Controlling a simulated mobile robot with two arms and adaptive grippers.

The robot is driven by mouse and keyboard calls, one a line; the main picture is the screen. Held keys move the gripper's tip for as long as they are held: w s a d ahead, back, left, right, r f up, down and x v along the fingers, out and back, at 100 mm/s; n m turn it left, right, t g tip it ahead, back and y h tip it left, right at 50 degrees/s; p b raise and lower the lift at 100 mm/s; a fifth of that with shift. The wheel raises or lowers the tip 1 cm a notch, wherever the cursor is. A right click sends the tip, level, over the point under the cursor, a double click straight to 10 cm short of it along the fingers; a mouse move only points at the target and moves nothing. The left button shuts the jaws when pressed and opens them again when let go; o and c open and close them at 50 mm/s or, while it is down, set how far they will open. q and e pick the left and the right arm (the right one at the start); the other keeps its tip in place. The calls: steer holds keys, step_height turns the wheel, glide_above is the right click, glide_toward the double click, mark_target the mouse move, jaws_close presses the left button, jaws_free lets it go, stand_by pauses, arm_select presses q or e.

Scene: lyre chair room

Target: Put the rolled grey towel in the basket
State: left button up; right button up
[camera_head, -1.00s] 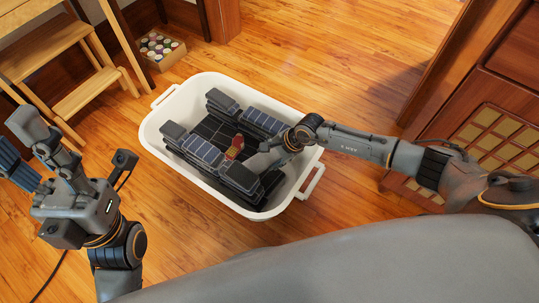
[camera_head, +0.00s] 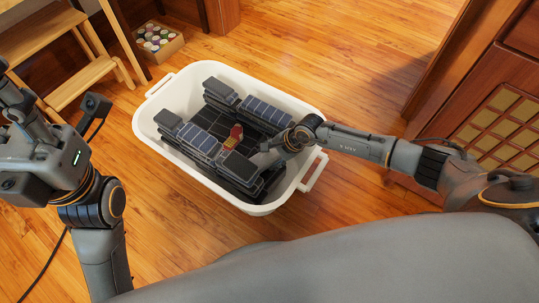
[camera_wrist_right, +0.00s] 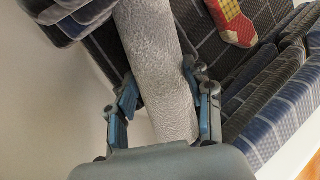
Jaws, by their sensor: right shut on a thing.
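The rolled grey towel (camera_wrist_right: 150,40) is a light grey textured roll between the fingers of my right gripper (camera_wrist_right: 160,88) in the right wrist view. My right gripper (camera_head: 268,150) is shut on it, low inside the basket at its right end. The basket (camera_head: 150,125) is a white tub with a handle at each end, standing on the floor. In the head view the towel is mostly hidden by the gripper. My left gripper (camera_head: 12,100) is at the left edge, apart from the basket and partly cut off; its opening is unclear.
A box of colourful round items (camera_head: 158,40) and a wooden step stool (camera_head: 85,80) stand behind. A wooden cabinet (camera_head: 490,110) stands right.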

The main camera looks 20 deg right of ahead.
steer(key=shift+f, duration=0.25)
steer(key=o, duration=1.4)
steer(key=shift+r, duration=0.1)
steer(key=shift+c, duration=0.2)
steer(key=v, duration=1.2)
